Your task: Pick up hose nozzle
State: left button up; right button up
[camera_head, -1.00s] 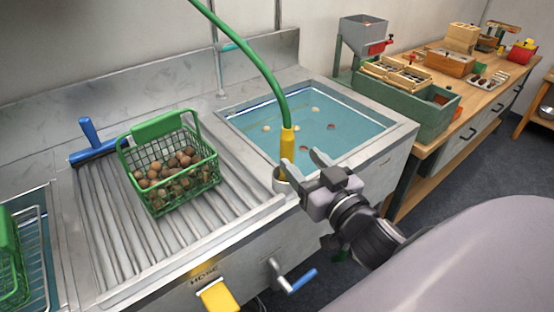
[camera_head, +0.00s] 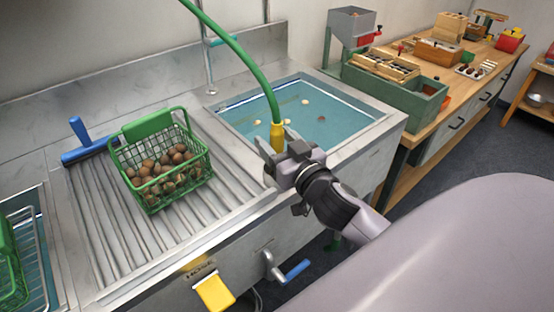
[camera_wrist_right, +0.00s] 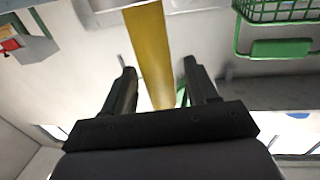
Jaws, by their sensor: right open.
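The yellow hose nozzle (camera_head: 277,136) hangs upright at the end of a green hose (camera_head: 245,62), at the near left corner of the water basin. My right gripper (camera_head: 272,148) is open at the nozzle, and its fingers partly hide the nozzle's lower part. In the right wrist view the yellow nozzle (camera_wrist_right: 150,50) runs down between the two open fingers (camera_wrist_right: 158,90). I cannot tell whether either finger touches it. My left gripper is not in view.
A green wire basket of chestnuts (camera_head: 160,165) stands on the ribbed drainboard, beside a blue-handled squeegee (camera_head: 88,148). A yellow pedal marked HOSE (camera_head: 214,292) and a blue-handled crank (camera_head: 292,270) stick out at the sink's front.

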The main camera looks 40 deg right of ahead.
grip_shut()
notch_tip(320, 180, up, 20)
jog(key=p, duration=0.3)
dwell(0.4)
jog(key=c, duration=0.9)
grip_release()
grip_shut()
